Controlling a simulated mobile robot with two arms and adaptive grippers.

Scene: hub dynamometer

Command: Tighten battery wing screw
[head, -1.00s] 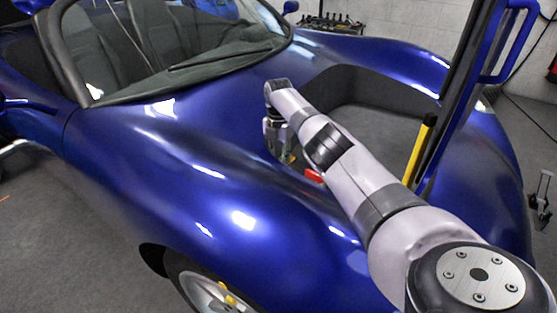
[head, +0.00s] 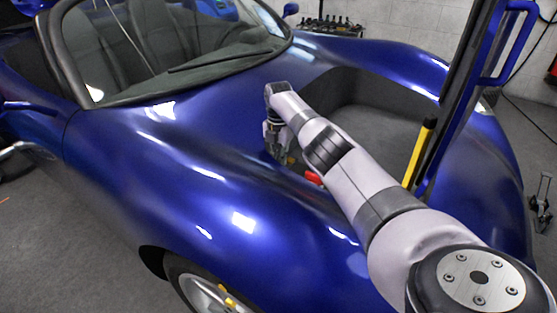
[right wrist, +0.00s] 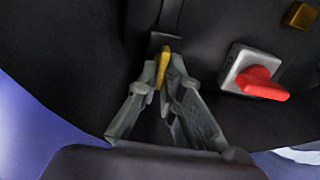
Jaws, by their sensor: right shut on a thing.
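My right gripper (right wrist: 162,88) is shut on a brass-coloured wing screw (right wrist: 163,66) in the right wrist view. The screw sits at the end of a dark strap or bracket on a black surface, and the fingers cover part of it. In the head view my right arm reaches into the open front bay of the blue car, with the right gripper (head: 277,145) down inside its near edge. The screw cannot be made out there. My left gripper is not in view.
A red-handled switch on a grey block (right wrist: 254,78) stands just right of the gripper, and its red handle also shows in the head view (head: 313,177). Another brass-coloured piece (right wrist: 300,16) lies farther right. The blue car body (head: 190,190) surrounds the bay.

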